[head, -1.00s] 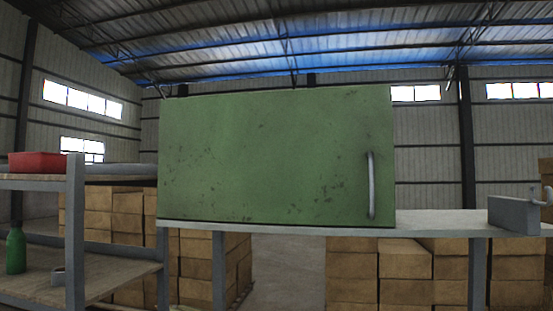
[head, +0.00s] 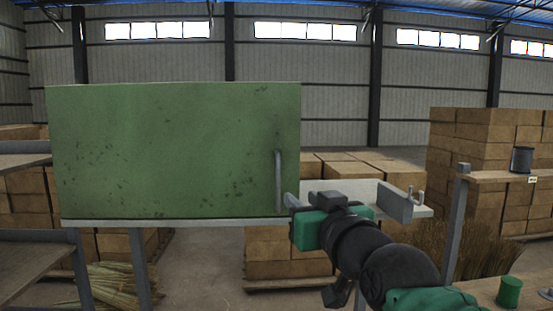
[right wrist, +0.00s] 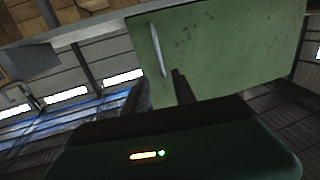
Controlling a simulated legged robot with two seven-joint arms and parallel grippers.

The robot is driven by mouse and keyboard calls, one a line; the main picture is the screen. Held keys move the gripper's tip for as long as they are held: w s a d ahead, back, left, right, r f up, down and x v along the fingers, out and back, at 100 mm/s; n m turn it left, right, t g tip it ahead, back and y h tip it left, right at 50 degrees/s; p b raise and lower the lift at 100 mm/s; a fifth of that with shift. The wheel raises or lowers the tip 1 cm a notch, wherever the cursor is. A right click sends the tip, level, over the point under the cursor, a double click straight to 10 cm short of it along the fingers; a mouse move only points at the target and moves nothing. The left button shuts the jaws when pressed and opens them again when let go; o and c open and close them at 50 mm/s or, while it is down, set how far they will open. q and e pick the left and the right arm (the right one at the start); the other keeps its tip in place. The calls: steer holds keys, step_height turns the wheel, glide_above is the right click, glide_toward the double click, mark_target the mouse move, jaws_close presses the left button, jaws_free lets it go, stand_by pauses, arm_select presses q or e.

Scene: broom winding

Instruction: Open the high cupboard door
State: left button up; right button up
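The green cupboard door (head: 170,150) is shut and fills the left and middle of the head view. Its vertical grey handle (head: 279,182) is near the door's right edge. My right gripper (head: 289,201) reaches in from the lower right, its tips close to the lower part of the handle. In the right wrist view the door (right wrist: 225,45) appears turned over, and the handle (right wrist: 157,50) stands beyond and roughly between the two parted fingers (right wrist: 158,78). The fingers are open and hold nothing; I cannot tell whether they touch the handle. My left gripper is out of view.
The cupboard stands on a grey shelf (head: 180,222). A grey block-like vise (head: 400,203) sits on the shelf right of my gripper. Stacked boxes (head: 480,145) stand behind. A bench with a green spool (head: 509,292) is at lower right.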

steer(key=r, duration=0.1)
steer(key=p, duration=0.7)
glide_toward(279, 178)
steer(key=w, duration=0.2)
steer(key=w+p, duration=0.1)
steer(key=w, duration=0.1)
steer(key=w+a+p, duration=0.1)
steer(key=w+p, duration=0.1)
steer(key=w, duration=0.1)
steer(key=w+a+p, duration=0.1)
steer(key=w, duration=0.2)
steer(key=shift+r+p, duration=0.15)
steer(key=shift+p, duration=0.25)
steer(key=shift+w+a, duration=0.1)
steer(key=shift+w, duration=0.3)
steer(key=shift+f, duration=0.2)
steer(key=shift+s, duration=0.1)
jaws_close()
steer(key=shift+s, duration=0.1)
